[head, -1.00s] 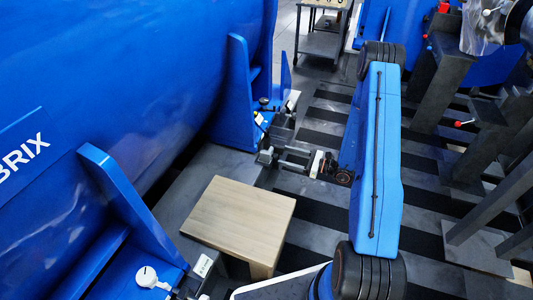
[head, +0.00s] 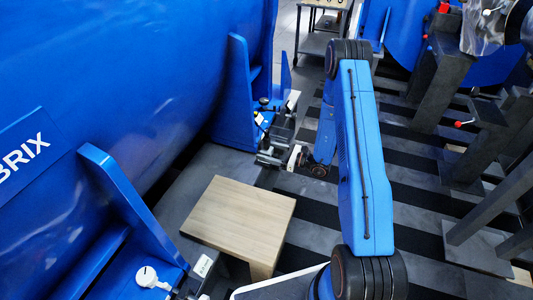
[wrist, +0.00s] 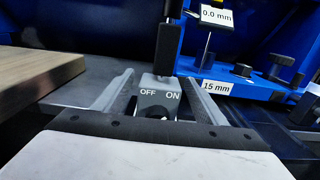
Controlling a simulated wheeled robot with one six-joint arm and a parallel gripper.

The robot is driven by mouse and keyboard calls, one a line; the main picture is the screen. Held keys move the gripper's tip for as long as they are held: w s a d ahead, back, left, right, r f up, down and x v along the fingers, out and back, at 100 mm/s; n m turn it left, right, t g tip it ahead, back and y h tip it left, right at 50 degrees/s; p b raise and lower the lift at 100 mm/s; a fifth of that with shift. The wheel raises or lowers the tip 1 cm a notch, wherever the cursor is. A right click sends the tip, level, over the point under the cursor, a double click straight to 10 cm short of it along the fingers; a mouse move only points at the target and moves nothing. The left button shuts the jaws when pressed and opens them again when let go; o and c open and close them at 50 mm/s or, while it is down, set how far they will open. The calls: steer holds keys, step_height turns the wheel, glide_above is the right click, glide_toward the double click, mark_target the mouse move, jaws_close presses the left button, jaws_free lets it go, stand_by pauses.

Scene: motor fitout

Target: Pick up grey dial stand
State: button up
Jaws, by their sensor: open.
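The grey dial stand (wrist: 157,97) shows in the wrist view as a small grey block marked OFF and ON with a black knob. A black post (wrist: 167,45) rises above it. My gripper (wrist: 160,82) is open, with one finger to the left and one to the right of the block. I cannot tell whether either finger touches it. In the head view my gripper (head: 277,152) is low, by the foot of the blue bracket; the stand is hard to make out there.
A blue upright bracket (head: 240,95) stands beyond my gripper. A wooden-topped table (head: 240,220) is nearby. In the wrist view, a blue ledge carries a 15 mm label (wrist: 216,87), and a 0.0 mm display (wrist: 216,16) stands above it. Dark stands (head: 440,85) are at right.

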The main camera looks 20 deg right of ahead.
steer(key=shift+w+a, duration=0.1)
steer(key=shift+a, duration=0.1)
jaws_close()
steer(key=shift+r, duration=0.15)
